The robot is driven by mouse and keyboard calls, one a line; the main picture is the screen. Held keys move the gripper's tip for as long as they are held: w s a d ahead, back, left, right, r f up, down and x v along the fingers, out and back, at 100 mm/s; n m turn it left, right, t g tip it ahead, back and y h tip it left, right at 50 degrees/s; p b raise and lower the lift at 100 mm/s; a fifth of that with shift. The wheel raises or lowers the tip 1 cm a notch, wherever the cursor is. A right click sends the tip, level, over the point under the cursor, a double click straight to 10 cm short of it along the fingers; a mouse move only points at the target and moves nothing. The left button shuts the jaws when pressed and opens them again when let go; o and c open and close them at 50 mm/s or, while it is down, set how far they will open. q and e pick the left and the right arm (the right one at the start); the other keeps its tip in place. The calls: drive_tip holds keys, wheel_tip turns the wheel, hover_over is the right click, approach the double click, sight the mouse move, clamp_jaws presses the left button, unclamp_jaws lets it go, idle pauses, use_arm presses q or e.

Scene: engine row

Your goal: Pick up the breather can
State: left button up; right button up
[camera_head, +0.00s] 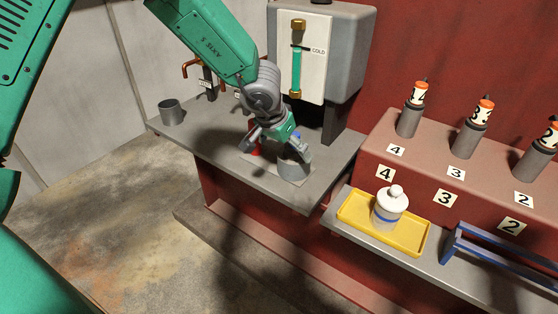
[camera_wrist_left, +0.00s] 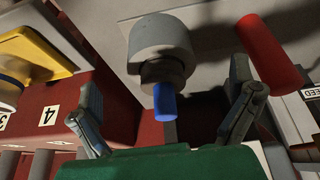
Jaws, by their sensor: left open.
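The breather can appears to be the grey can with a narrower neck and a blue tip (camera_head: 294,168), standing on a pale plate on the grey shelf. It also shows in the left wrist view (camera_wrist_left: 160,48), with its blue tip towards my palm. My left gripper (camera_head: 276,146) is over it. In the left wrist view the gripper (camera_wrist_left: 166,85) is open, one finger on each side of the can's neck, with gaps visible on both sides. My right gripper is not in view.
A red cylinder (camera_wrist_left: 270,52) stands close beside the can. A grey cup (camera_head: 171,112) is at the shelf's left end. A white jar with a blue band (camera_head: 389,209) stands in a yellow tray (camera_head: 421,243). A blue rack (camera_head: 480,255) and numbered grey posts (camera_head: 410,121) are at right.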

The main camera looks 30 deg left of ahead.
sight(289, 156)
use_arm(q)
drive_tip(key=shift+w+d+f, duration=0.15)
drive_tip(key=shift+w+f, duration=0.15)
drive_tip(key=shift+f, duration=0.35)
drive_tip(key=shift+w+d+f, duration=0.15)
drive_tip(key=shift+d+f, duration=0.1)
drive_tip(key=shift+d, duration=0.25)
drive_tip(key=x, duration=0.1)
drive_tip(key=b+x, duration=0.1)
drive_tip(key=x, duration=0.2)
drive_tip(key=shift+a+f+b, duration=0.3)
drive_tip(key=shift+a+b, duration=0.05)
drive_tip(key=shift+w+a+f, duration=0.1)
drive_tip(key=shift+a+f, duration=0.1)
drive_tip(key=shift+a, duration=0.2)
drive_tip(key=shift+d+r, duration=0.1)
drive_tip(key=shift+d, duration=0.05)
drive_tip(key=c, duration=1)
drive_tip(key=shift+d, duration=0.2)
drive_tip(key=c, duration=0.4)
drive_tip(key=shift+o, duration=0.2)
drive_tip(key=shift+d+r, duration=0.1)
drive_tip(key=shift+r, duration=0.05)
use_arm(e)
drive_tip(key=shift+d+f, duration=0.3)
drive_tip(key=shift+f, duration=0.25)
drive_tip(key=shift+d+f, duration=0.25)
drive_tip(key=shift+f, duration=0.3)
